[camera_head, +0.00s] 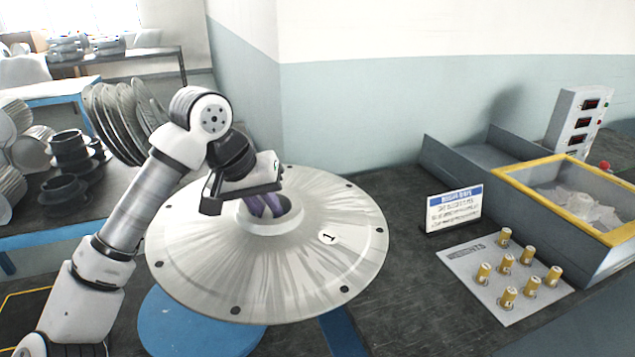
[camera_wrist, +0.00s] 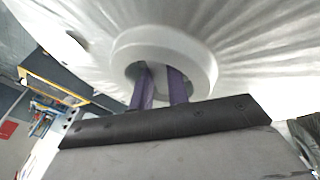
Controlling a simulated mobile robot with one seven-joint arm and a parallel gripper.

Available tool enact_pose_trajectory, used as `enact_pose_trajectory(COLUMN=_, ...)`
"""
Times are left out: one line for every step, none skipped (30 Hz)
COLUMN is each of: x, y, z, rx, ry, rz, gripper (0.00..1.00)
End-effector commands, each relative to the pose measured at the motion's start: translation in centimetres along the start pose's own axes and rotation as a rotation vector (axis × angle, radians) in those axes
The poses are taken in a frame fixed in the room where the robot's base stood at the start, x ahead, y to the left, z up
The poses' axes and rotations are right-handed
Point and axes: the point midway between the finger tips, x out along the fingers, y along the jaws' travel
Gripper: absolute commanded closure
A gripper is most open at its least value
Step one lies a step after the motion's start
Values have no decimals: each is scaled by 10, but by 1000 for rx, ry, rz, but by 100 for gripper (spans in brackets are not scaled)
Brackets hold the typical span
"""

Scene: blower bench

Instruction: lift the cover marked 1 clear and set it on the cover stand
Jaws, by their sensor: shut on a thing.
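The cover marked 1 (camera_head: 335,270) is a wide, pale metal disc with a raised central hub and dark bolt holes around its rim. My gripper (camera_head: 266,206) reaches into the hub opening from above, its purple fingers shut on the cover at the hub. The fingers also show in the wrist view (camera_wrist: 160,86), inside the hub ring of the cover (camera_wrist: 240,40); their tips are hidden. The cover looks raised and slightly tilted. A blue round disc (camera_head: 190,330) lies lower, partly hidden under the cover's front left; I cannot tell whether it is the cover stand.
Right of the cover are a small sign (camera_head: 453,209), a pale plate (camera_head: 480,278) with several brass weights, and a yellow-rimmed bin (camera_head: 610,235). A wall stands close behind. Shelves (camera_head: 40,228) with discs and dark parts are at left. Dark bench surface is clear at front right.

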Motion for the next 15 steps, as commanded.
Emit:
enact_pose_trajectory(x=6, y=-21, z=2, rx=-47, ry=16, rz=-11, gripper=100)
enact_pose_trajectory(x=11, y=-32, z=4, rx=-73, ry=24, rz=-19, gripper=100)
enact_pose_trajectory(x=16, y=-48, z=6, rx=-108, ry=35, rz=-31, gripper=100)
enact_pose_trajectory(x=21, y=-59, z=8, rx=-133, ry=42, rz=-39, gripper=100)
enact_pose_trajectory(x=25, y=-70, z=10, rx=-157, ry=50, rz=-49, gripper=100)
enact_pose_trajectory(x=30, y=-85, z=14, rx=-190, ry=59, rz=-60, gripper=100)
enact_pose_trajectory(x=34, y=-95, z=16, rx=-212, ry=67, rz=-69, gripper=100)
enact_pose_trajectory(x=38, y=-105, z=19, rx=-235, ry=74, rz=-76, gripper=100)
enact_pose_trajectory(x=42, y=-118, z=23, rx=-262, ry=84, rz=-88, gripper=100)
enact_pose_trajectory(x=46, y=-126, z=26, rx=-281, ry=89, rz=-95, gripper=100)
enact_pose_trajectory(x=48, y=-135, z=29, rx=-300, ry=95, rz=-103, gripper=100)
enact_pose_trajectory(x=52, y=-144, z=33, rx=-322, ry=102, rz=-112, gripper=100)
enact_pose_trajectory(x=55, y=-151, z=36, rx=-337, ry=107, rz=-118, gripper=100)
enact_pose_trajectory(x=57, y=-157, z=38, rx=-350, ry=111, rz=-123, gripper=100)
enact_pose_trajectory(x=59, y=-164, z=41, rx=-366, ry=117, rz=-130, gripper=100)
